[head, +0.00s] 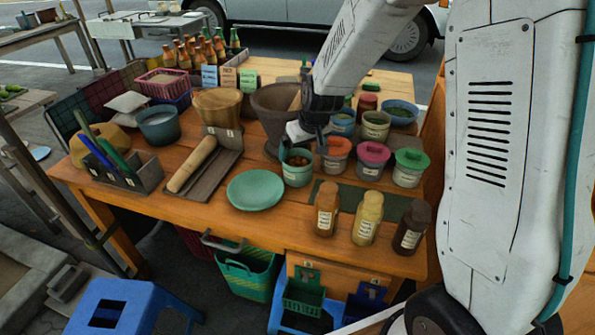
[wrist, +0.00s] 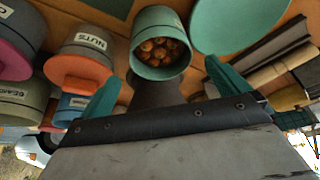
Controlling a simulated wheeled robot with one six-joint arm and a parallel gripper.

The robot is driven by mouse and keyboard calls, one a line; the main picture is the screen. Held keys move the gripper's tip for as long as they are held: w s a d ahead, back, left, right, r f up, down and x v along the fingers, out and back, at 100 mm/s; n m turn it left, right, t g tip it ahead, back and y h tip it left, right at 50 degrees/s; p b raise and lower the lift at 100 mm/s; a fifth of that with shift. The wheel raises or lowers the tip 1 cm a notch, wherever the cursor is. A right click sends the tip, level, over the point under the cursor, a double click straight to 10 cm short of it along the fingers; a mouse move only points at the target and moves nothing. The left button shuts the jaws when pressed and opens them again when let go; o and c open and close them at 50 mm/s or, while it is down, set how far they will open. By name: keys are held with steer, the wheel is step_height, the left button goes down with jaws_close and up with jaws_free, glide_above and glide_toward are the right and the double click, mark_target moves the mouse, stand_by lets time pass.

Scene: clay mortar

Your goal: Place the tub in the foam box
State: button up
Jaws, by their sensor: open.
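A small open teal tub (head: 297,174) with round brown pieces in it stands on the wooden table, right of the teal plate. It shows in the wrist view (wrist: 160,72) just ahead of my fingers. My gripper (head: 301,146) is open, with its teal fingers at the tub's rim in the head view; I cannot tell whether they touch it. Other labelled tubs stand to the right: an orange-lidded one (head: 335,160) marked NUTS in the wrist view (wrist: 85,52), a pink-lidded one (head: 372,165) and a green-lidded one (head: 408,172). I make out no foam box.
The teal plate (head: 256,190) lies close left of the tub. The mortar (head: 272,112) stands behind it. Three labelled bottles (head: 366,217) stand at the front right. A rolling pin (head: 192,164) lies further left. A blue stool (head: 128,300) and a green basket (head: 247,277) are below.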

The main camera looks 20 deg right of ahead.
mark_target(297, 161)
steer(key=x, duration=0.8)
steer(key=shift+w+f, duration=0.1)
steer(key=shift+w, duration=0.05)
steer(key=c, duration=1.3)
steer(key=shift+o, duration=0.2)
step_height(297, 161, up, 28)
